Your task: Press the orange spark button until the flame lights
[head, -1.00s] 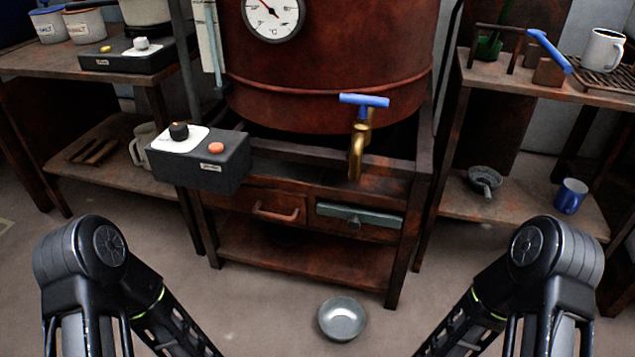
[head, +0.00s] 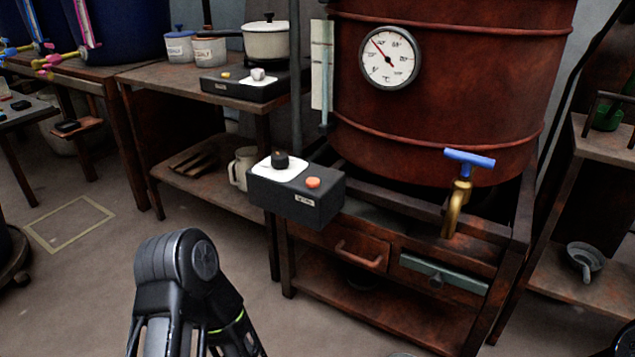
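The orange spark button (head: 313,183) sits on top of a dark control box (head: 296,208) fixed at the left front of the vat stand. A black knob (head: 280,160) on a white plate is beside the button, to its left. The large rusty-red vat (head: 445,110) stands behind the box. No flame shows under the vat; the space there is dark and mostly hidden. My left arm is at the bottom, in front of and below the box, and its gripper is out of frame.
A brass tap with a blue handle (head: 469,158) sticks out at the vat's front. Below are a drawer with a curved handle (head: 361,254) and a grey-green drawer front (head: 443,274). A shelf table (head: 150,75) stands at left. The floor at left is open.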

